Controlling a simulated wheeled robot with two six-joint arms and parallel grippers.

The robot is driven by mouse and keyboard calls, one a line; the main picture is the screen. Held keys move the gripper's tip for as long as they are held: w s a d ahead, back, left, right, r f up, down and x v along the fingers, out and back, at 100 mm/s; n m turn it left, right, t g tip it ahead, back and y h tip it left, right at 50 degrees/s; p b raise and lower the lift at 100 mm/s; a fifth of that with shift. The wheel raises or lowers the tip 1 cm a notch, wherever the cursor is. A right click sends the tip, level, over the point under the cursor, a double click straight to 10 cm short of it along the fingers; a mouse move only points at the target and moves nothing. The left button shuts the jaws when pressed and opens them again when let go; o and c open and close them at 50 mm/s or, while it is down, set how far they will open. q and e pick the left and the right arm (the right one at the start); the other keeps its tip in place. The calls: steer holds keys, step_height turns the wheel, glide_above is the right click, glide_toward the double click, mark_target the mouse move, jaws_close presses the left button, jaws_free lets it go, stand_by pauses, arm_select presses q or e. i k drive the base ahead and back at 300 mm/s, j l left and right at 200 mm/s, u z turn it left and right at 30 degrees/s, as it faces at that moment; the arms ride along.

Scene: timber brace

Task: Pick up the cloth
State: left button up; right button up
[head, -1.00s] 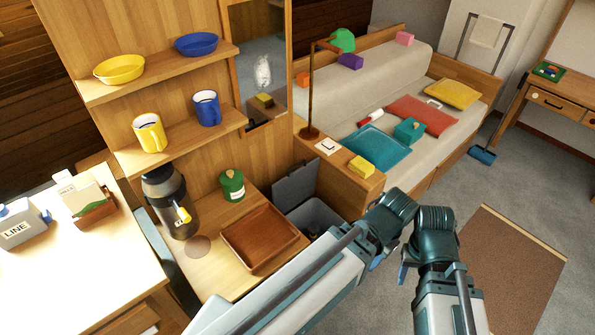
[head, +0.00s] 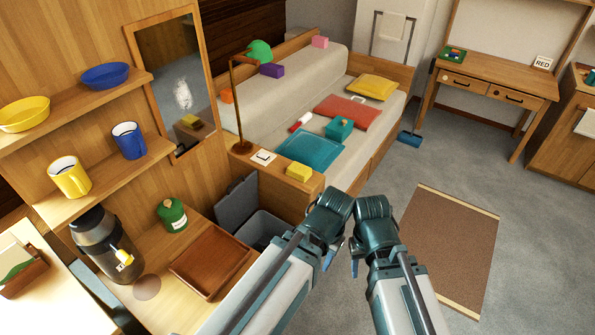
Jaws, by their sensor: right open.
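A pale cloth (head: 397,27) hangs over a dark rail on the white panel at the back, beyond the sofa. A second pale cloth (head: 587,122) hangs on the front of the wooden cabinet at the right edge. Both are far from my grippers.
A sofa (head: 270,125) with cushions stands ahead. A brown mat (head: 448,245) lies on the clear grey floor to the right. A desk (head: 500,90) stands at the back right. A shelf unit and a brown tray (head: 210,260) are on the left.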

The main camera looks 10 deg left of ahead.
mark_target(299, 171)
steer(key=i+l+u, duration=0.25)
steer(key=i+l, duration=0.15)
steer(key=l, duration=0.25)
steer(key=i+l+u, duration=0.1)
steer(key=l, duration=0.25)
steer(key=i+l+u, duration=0.1)
steer(key=i+l, duration=0.15)
steer(key=l, duration=0.15)
steer(key=i+l+u, duration=0.15)
steer(key=l, duration=0.2)
